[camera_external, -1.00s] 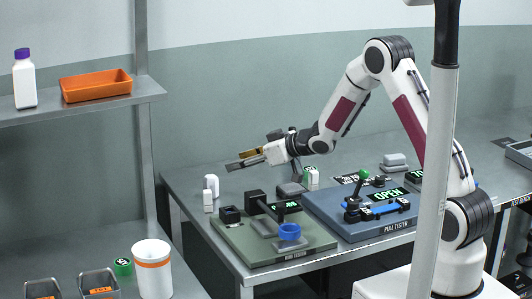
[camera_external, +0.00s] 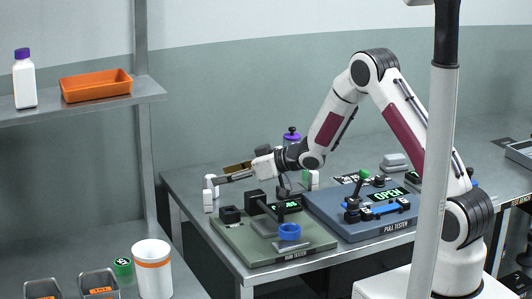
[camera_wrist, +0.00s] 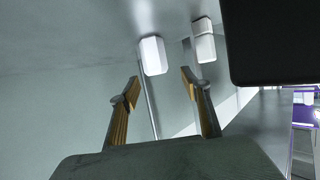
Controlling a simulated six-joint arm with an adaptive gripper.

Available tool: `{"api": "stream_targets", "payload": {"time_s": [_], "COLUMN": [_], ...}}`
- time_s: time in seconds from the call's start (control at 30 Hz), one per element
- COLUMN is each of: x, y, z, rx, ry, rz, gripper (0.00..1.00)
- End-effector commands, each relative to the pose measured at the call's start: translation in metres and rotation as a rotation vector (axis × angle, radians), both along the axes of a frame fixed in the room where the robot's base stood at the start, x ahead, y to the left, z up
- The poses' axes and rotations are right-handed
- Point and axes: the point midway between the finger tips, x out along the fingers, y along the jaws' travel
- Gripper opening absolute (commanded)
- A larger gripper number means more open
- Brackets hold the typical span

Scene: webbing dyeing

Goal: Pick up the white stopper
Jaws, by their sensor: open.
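Two small white pieces stand close together at the left end of the bench: a taller rounded one (camera_external: 211,182) and a shorter one (camera_external: 207,202) in front of it. I cannot tell for sure which is the white stopper. In the wrist view two white blocks show, one (camera_wrist: 153,56) just beyond and between my fingertips, the other (camera_wrist: 204,40) to its right. My gripper (camera_external: 225,175) points left, low over the bench, with its tips close to the taller white piece. In the wrist view my gripper (camera_wrist: 160,80) is open and empty.
A green tester base (camera_external: 265,245) with a black lever and blue ring stands just right and in front. A blue pull tester (camera_external: 340,222) is farther right. A purple-lidded bottle (camera_external: 291,138) stands behind my wrist. The bench behind the white pieces is clear.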

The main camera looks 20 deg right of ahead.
Motion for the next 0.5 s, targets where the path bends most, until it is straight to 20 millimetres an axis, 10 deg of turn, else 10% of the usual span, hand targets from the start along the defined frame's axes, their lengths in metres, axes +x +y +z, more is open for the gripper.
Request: {"api": "stream_targets", "payload": {"time_s": [0.5], "x": [0.0082], "y": [0.0079], "z": [-0.0044], "rx": [0.001], "ry": [-0.001], "rz": [0.000], "gripper": [0.47]}}
